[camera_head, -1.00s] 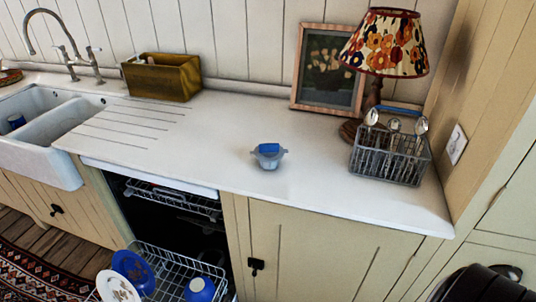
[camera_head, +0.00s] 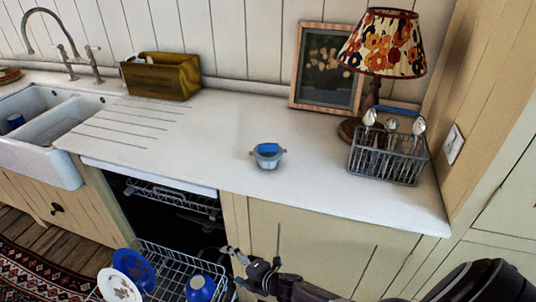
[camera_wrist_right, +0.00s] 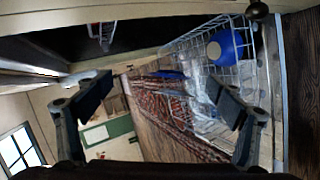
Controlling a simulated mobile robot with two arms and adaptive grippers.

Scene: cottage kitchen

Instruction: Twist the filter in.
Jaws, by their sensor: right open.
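A small grey filter (camera_head: 267,158) with a blue top stands on the white countertop, near its front edge above the cupboard. My right gripper (camera_head: 231,258) is low in front of the cupboard, beside the pulled-out lower rack of the open dishwasher (camera_head: 185,222). It is well below the filter and apart from it. In the right wrist view its two fingers (camera_wrist_right: 160,98) are spread wide with nothing between them. The filter is not in that view. The dishwasher's floor is hidden in the dark and behind the racks. My left gripper is not in view.
The lower rack (camera_head: 165,262) holds plates and a blue cup (camera_head: 200,288). The upper rack (camera_head: 178,198) is above it. A cutlery basket (camera_head: 388,160), a lamp (camera_head: 385,45) and a picture (camera_head: 328,68) stand at the counter's right. Counter around the filter is clear.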

